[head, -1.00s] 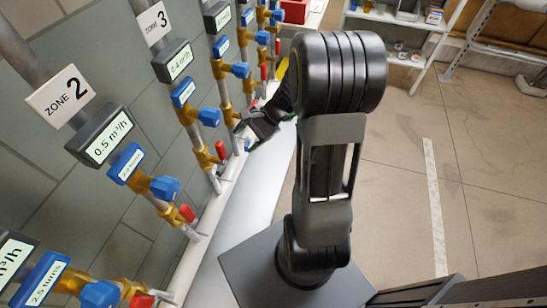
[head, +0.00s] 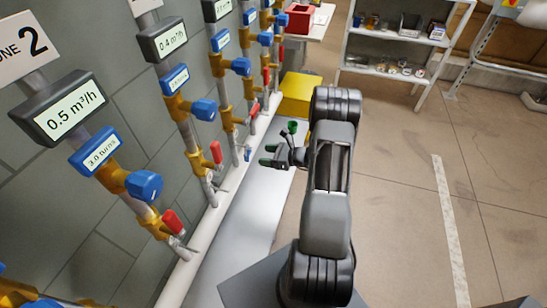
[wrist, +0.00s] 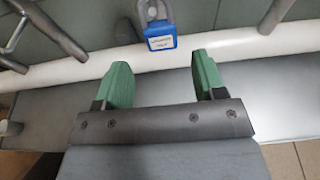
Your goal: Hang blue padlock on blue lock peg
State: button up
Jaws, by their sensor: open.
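A blue padlock (wrist: 162,42) with a white label and grey shackle hangs upright in front of the wall in the wrist view, just beyond my fingertips. It shows as a small blue piece beside the pipes in the head view (head: 248,154). A small grey part shows inside the shackle; I cannot clearly tell whether this is the blue lock peg. My gripper (wrist: 164,80) is open and empty, with its green fingertips apart below the padlock. In the head view my gripper (head: 272,156) is to the right of the padlock, with a gap between them.
Pipes with blue-capped valves (head: 145,185) and red handles (head: 216,152) line the left wall. A white pipe (wrist: 100,65) runs low along it above a grey ledge (head: 237,225). A yellow box (head: 298,92) stands beyond my gripper. The floor at right is open.

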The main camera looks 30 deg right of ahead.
aim_at(247, 152)
jog(key=shift+b+x, duration=1.35)
jog(key=shift+x, duration=3.05)
jog(key=shift+c, duration=0.2)
jog(key=c, duration=0.8)
jog(key=shift+r, duration=0.4)
jog(key=shift+r+p, duration=0.25)
jog(key=shift+p, duration=0.15)
jog(key=shift+s+d, duration=0.1)
